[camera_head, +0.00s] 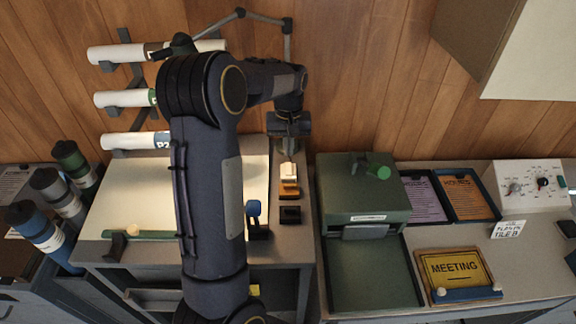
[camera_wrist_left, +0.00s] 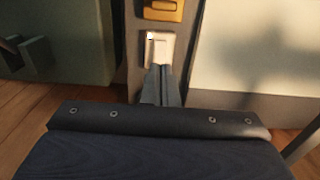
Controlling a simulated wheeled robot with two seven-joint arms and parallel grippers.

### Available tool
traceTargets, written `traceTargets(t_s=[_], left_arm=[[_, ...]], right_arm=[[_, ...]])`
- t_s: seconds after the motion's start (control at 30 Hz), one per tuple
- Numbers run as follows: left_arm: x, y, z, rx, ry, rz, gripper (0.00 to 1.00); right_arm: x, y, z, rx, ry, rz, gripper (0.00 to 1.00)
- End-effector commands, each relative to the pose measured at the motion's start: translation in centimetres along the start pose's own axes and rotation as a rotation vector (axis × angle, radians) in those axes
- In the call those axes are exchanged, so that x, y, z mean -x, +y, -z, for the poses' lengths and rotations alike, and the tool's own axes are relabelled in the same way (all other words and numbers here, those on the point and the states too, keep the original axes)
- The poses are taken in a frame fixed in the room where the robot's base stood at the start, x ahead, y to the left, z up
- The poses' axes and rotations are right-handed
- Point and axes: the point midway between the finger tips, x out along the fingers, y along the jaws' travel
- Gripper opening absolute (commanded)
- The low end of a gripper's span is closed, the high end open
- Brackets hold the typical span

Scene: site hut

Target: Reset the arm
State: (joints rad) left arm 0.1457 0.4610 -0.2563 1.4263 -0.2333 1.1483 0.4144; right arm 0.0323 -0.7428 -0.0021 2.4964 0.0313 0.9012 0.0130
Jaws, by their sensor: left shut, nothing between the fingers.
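My left arm rises through the middle of the head view and bends right at the elbow. My left gripper (camera_head: 289,155) points down over the narrow grey strip between the drawing board and the green machine. In the left wrist view the fingers (camera_wrist_left: 162,82) are together, with nothing visible between them. A small whitish block (camera_wrist_left: 158,48) shows just beyond the fingertips; I cannot tell whether they touch it. An orange-yellow block (camera_wrist_left: 162,10) sits past it. My right gripper is not in view.
A green machine (camera_head: 362,190) stands right of the gripper. The pale drawing board (camera_head: 130,200) lies left, partly hidden by my arm. White rolls (camera_head: 122,98) hang on the wall. A MEETING sign (camera_head: 456,268) and a white control box (camera_head: 528,186) are at right.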

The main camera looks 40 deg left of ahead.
Motion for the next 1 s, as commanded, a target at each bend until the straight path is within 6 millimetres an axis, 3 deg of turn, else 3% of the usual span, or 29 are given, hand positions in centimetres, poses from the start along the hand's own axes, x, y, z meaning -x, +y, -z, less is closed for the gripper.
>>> traceTargets(t_s=[0.33, 0.47, 0.57, 0.8, 1.0], left_arm=[[0.1, 0.0, -0.1, -0.002, 0.001, -0.003, 0.0], [1.5, 0.0, -1.6, -0.024, 0.01, -0.043, 0.0], [3.6, 0.1, -4.3, -0.065, 0.028, -0.111, 0.0], [8.1, 0.1, -13.8, -0.222, 0.105, -0.296, 0.0], [9.2, -0.2, -22.2, -0.362, 0.192, -0.415, 0.0]], right_arm=[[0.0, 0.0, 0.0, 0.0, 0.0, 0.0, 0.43], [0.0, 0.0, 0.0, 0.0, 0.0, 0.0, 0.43], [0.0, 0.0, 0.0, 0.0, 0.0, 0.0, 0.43], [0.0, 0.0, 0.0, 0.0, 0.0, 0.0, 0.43], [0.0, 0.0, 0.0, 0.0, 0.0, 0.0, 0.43]])
